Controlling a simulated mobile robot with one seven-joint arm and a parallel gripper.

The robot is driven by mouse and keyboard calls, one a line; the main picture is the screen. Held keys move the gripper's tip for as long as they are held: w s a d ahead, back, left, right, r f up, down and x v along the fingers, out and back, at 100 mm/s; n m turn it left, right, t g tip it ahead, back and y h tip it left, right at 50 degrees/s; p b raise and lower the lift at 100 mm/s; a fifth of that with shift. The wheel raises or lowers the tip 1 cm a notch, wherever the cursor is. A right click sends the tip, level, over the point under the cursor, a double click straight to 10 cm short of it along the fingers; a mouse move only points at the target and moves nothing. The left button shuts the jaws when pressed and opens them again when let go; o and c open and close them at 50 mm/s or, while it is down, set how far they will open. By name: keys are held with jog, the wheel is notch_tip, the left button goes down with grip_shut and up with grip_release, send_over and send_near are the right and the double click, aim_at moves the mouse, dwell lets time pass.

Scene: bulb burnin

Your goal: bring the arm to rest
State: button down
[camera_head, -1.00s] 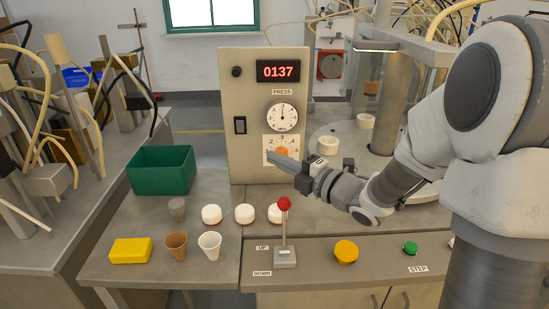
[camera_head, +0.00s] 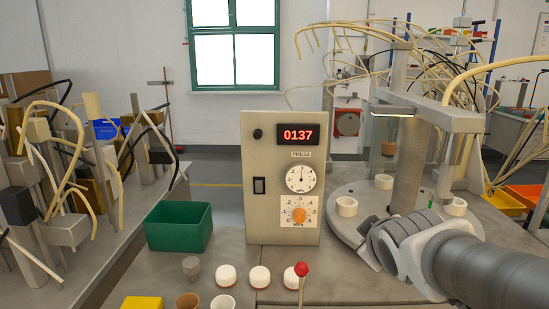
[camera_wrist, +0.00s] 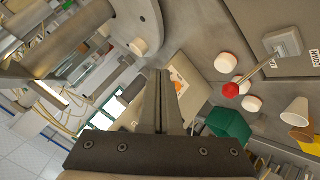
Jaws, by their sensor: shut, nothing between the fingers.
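My gripper (camera_wrist: 161,80) shows in the wrist view with its fingers together and nothing between them. It hangs in open air; the press panel (camera_wrist: 190,87) with its orange knob lies beyond the fingertips. In the head view my arm comes in from the lower right, and its grey joints stand in front of the round turntable (camera_head: 345,208). The fingers cannot be made out there. The panel (camera_head: 254,205) stands upright to the left of the arm and its display reads 0137. The arm looks apart from the panel.
A red-knobbed lever (camera_head: 302,270) stands at the front, near several white-topped pucks (camera_head: 226,274). Cream rings (camera_head: 347,207) sit on the turntable.

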jog(key=s+a+f+m+g+y, duration=0.15)
jog(key=s+m, duration=0.25)
jog(key=s, duration=0.4)
jog(key=s+a+f+m+g, duration=0.1)
jog(key=s+a+m+g, duration=0.15)
jog(key=s, duration=0.65)
notch_tip(320, 180, up, 13)
jog(key=g+p, duration=0.1)
jog(key=p, duration=1.2)
jog(key=shift+w+d+m, duration=0.2)
jog(key=shift+d+m, duration=0.05)
jog(key=shift+m, duration=0.2)
